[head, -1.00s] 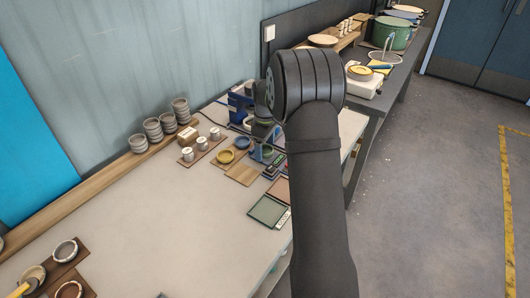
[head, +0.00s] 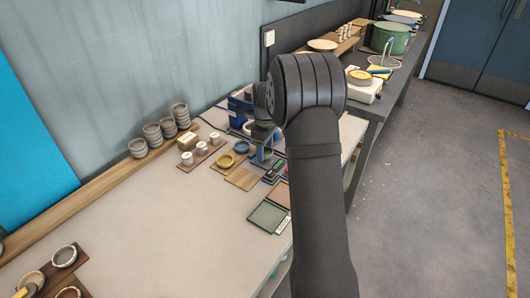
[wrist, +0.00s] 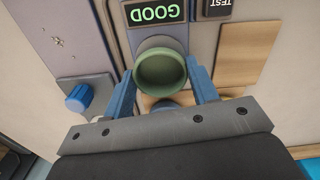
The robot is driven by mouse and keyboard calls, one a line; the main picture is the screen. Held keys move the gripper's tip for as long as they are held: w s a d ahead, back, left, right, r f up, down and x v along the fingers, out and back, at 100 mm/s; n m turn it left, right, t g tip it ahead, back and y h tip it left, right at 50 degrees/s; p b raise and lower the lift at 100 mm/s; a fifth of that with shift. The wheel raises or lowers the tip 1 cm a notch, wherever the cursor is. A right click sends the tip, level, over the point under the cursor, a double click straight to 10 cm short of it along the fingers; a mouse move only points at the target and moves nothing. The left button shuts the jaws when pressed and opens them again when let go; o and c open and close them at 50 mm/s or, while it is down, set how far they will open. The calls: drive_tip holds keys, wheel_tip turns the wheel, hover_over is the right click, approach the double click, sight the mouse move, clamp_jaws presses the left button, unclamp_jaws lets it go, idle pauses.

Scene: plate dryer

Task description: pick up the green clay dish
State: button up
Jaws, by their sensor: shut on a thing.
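In the head view my gripper (head: 262,145) is over the far part of the bench, and my arm hides part of that area.
A yellow dish (head: 226,160) and a blue dish (head: 241,146) stand left of my gripper. White cups (head: 187,158) and stacked grey bowls (head: 152,131) stand further left. A wooden board (wrist: 247,53) and a blue knob (wrist: 80,98) flank the gripper.

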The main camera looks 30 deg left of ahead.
wheel_tip(320, 180, up, 3)
drive_tip(key=shift+r, duration=0.1)
drive_tip(key=w+d+r, duration=0.2)
drive_tip(key=d+r, duration=0.5)
drive_tip(key=d, duration=0.5)
drive_tip(key=s+d+n, duration=0.4)
drive_tip(key=s+d, duration=0.1)
drive_tip(key=s, duration=0.2)
drive_tip(key=s+d+f+n, duration=0.2)
drive_tip(key=s+d+n, duration=0.3)
drive_tip(key=s+d, duration=0.45)
hover_over(268, 216)
wheel_tip(268, 216, down, 6)
drive_tip(key=shift+d+r, duration=0.1)
drive_tip(key=shift+d, duration=0.05)
drive_tip(key=shift+a+f, duration=0.2)
drive_tip(key=shift+f, duration=1.95)
drive_tip(key=shift+f, duration=0.1)
